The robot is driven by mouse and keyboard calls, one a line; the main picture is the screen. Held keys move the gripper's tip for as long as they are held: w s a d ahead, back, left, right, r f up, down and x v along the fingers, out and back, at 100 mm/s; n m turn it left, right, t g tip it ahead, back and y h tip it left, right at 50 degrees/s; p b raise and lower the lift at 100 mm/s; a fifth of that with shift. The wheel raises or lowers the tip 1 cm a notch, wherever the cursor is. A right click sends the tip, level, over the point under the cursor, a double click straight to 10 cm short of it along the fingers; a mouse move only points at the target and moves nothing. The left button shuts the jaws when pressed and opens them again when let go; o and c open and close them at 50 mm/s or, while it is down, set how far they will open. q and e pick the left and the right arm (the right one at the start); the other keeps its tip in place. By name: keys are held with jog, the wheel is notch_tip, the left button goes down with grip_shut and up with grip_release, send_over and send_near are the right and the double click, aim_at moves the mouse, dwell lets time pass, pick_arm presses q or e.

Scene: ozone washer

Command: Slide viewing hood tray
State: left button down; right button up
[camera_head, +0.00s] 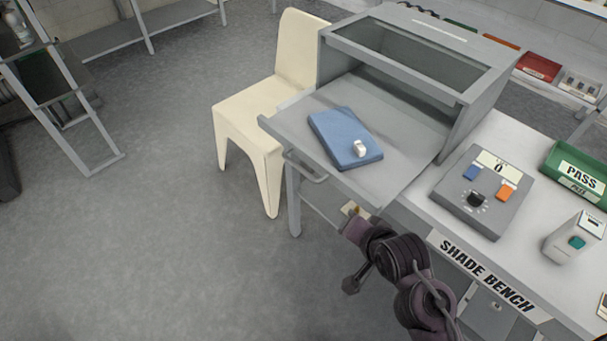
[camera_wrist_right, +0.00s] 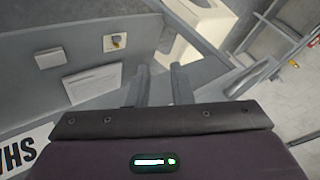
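The grey viewing hood (camera_head: 430,50) stands on the bench with an open window in its top. Its flat grey tray (camera_head: 290,125) sticks out of the hood's front, over the bench edge. A bar handle (camera_head: 306,168) is on the tray's front edge. A blue pad (camera_head: 338,135) with a small white piece (camera_head: 360,148) on it lies on the tray. My right gripper shows in the right wrist view (camera_wrist_right: 160,75) with its fingers apart and nothing between them. In the head view its arm is below the tray's near right corner; the fingertips are not clear there. My left gripper is out of view.
A cream chair (camera_head: 262,95) stands on the floor just left of the tray. On the bench (camera_head: 520,265) are a control box (camera_head: 483,195), a green PASS tray (camera_head: 580,165) and a small grey device (camera_head: 572,240).

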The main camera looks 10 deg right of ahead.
aim_at(306, 175)
jog(key=w+a+r+m+t+y, duration=0.1)
jog(key=w+a+m+t, duration=0.1)
jog(key=m, duration=0.2)
jog(key=w+a+r+m+t+y, duration=0.1)
jog(key=w+a+r+m+t, duration=0.1)
jog(key=w+m, duration=0.1)
jog(key=w+a+r+m+t+y, duration=0.1)
jog(key=w+a+r+m+t, duration=0.1)
jog(key=m, duration=0.3)
jog(key=shift+w+a+r+m, duration=0.15)
jog(key=shift+a+r+m, duration=0.05)
jog(key=shift+a+m, duration=0.2)
jog(key=x, duration=0.7)
jog(key=shift+w+a, duration=0.15)
jog(key=shift+w, duration=0.2)
grip_shut()
